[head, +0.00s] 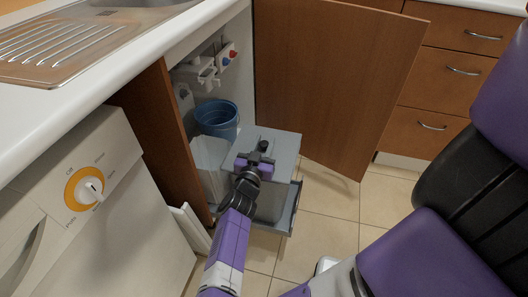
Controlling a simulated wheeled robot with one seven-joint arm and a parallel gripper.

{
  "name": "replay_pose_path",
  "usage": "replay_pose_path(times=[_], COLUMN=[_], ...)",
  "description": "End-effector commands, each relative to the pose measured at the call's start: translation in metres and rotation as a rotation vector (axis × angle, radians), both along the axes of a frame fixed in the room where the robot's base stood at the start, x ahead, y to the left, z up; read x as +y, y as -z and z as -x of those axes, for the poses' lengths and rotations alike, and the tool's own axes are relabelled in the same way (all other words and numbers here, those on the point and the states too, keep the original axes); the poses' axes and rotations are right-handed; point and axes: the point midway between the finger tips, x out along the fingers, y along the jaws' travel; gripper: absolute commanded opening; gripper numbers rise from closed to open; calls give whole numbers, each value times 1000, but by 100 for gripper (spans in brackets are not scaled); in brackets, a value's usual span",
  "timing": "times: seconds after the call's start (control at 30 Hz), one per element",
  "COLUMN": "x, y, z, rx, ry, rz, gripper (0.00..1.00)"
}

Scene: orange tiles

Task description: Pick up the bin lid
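The bin lid (284,147) is a flat grey panel on top of the grey bin (270,206), in the open cabinet under the sink. My gripper (254,157) is over the left part of the lid in the head view and hides some of it. I cannot tell whether the gripper touches the lid. The fingers are small and dark, so whether they are open or shut is unclear.
An open brown cabinet door (335,80) stands right of the bin, and another brown panel (175,140) stands at its left. A blue bucket (216,120) sits behind. A white washing machine (95,215) is at left.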

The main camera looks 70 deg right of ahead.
Motion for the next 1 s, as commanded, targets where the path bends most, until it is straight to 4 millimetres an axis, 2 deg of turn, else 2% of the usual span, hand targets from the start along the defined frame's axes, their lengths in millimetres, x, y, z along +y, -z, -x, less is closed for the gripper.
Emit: replay_pose_path(times=[0.03, 0.13, 0.47, 0.67, 0.83, 1.0], x=[0, 0, 0, 0, 0, 1], y=[0, 0, -1, -11, -37, -82], z=[0, 0, 0, 0, 0, 0], rx=[0, 0, -1, -2, -3, -3], ry=[0, 0, 0, 0, 1, 1], rz=[0, 0, 1, 1, 2, 3], gripper=[20, 0, 0, 0, 0, 0])
